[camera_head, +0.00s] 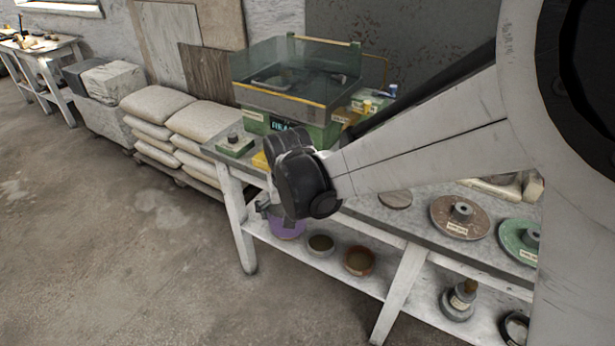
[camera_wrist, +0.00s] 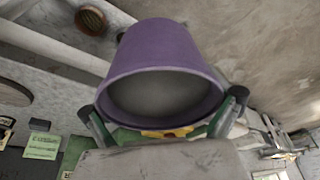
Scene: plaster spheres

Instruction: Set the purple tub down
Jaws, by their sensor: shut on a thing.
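The purple tub shows in the head view (camera_head: 287,225), low by the left end of the workbench's lower shelf and partly hidden by my wrist. It fills the middle of the wrist view (camera_wrist: 165,45), its wide rim towards the camera and a grey inside showing. My gripper (camera_wrist: 164,108) is shut on the tub, with one finger at each side of the rim. In the head view my gripper (camera_head: 268,208) is mostly hidden behind the dark wrist. I cannot tell whether the tub's base touches the shelf.
A small bowl (camera_head: 320,245) and a brown bowl (camera_head: 359,261) stand on the lower shelf (camera_head: 335,277) right of the tub. The bench leg (camera_head: 238,225) is close on the left. A glass-sided green machine (camera_head: 300,75) stands on the bench top. The floor in front is clear.

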